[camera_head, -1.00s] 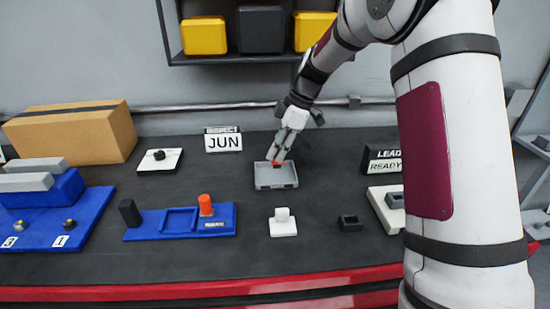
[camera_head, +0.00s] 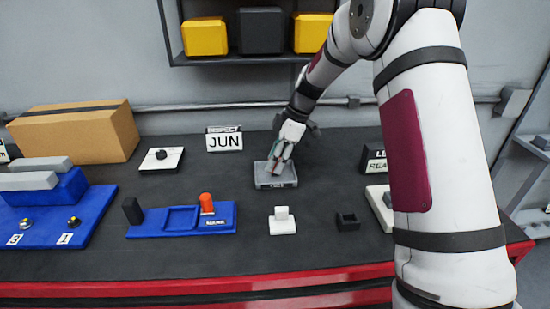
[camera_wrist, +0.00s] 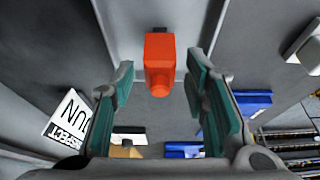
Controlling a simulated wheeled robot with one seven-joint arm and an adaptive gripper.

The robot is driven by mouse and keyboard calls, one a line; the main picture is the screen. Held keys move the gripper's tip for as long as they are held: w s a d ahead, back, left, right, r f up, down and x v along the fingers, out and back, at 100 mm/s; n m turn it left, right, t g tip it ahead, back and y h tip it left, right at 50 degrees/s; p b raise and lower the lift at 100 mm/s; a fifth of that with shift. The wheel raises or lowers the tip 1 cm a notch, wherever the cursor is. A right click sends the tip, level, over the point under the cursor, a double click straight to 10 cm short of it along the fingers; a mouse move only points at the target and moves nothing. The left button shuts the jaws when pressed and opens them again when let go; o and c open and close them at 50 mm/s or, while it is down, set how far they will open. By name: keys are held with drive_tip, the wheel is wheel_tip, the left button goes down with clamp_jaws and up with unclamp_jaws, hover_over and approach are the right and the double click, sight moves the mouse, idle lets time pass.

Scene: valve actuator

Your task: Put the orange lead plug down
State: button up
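The orange lead plug (camera_wrist: 160,62) rests in the grey tray (camera_head: 276,183), as the wrist view shows. In the head view my gripper hides most or all of it. My gripper (camera_head: 277,168) is low over the tray. In the wrist view its two green-padded fingers (camera_wrist: 161,75) stand apart, one on each side of the plug, with a clear gap to it on both sides. The gripper is open and holds nothing.
A blue fixture (camera_head: 180,220) with an orange cylinder (camera_head: 206,203) stands to the left. A white block (camera_head: 282,221) and a small black holder (camera_head: 347,221) are in front. The INSPECT JUN sign (camera_head: 224,140) is behind left, a LEAD sign (camera_head: 374,160) at right.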

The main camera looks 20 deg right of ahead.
drive_tip(key=w+b+v, duration=0.1)
drive_tip(key=b+v, duration=0.1)
drive_tip(key=v, duration=0.9)
drive_tip(key=s+a+r+m+h, duration=0.2)
drive_tip(key=s+a+r+m, duration=0.15)
drive_tip(key=s+r, duration=0.5)
drive_tip(key=s+f+m+t+h, duration=0.1)
drive_tip(key=s+m, duration=0.5)
drive_tip(key=s, duration=0.7)
drive_tip(key=s+f+m+t+h, duration=0.1)
drive_tip(key=s+m, duration=0.5)
drive_tip(key=s, duration=0.7)
drive_tip(key=shift+s+a+f+t+h, duration=0.3)
drive_tip(key=shift+f+t, duration=0.2)
drive_tip(key=shift+t, duration=0.7)
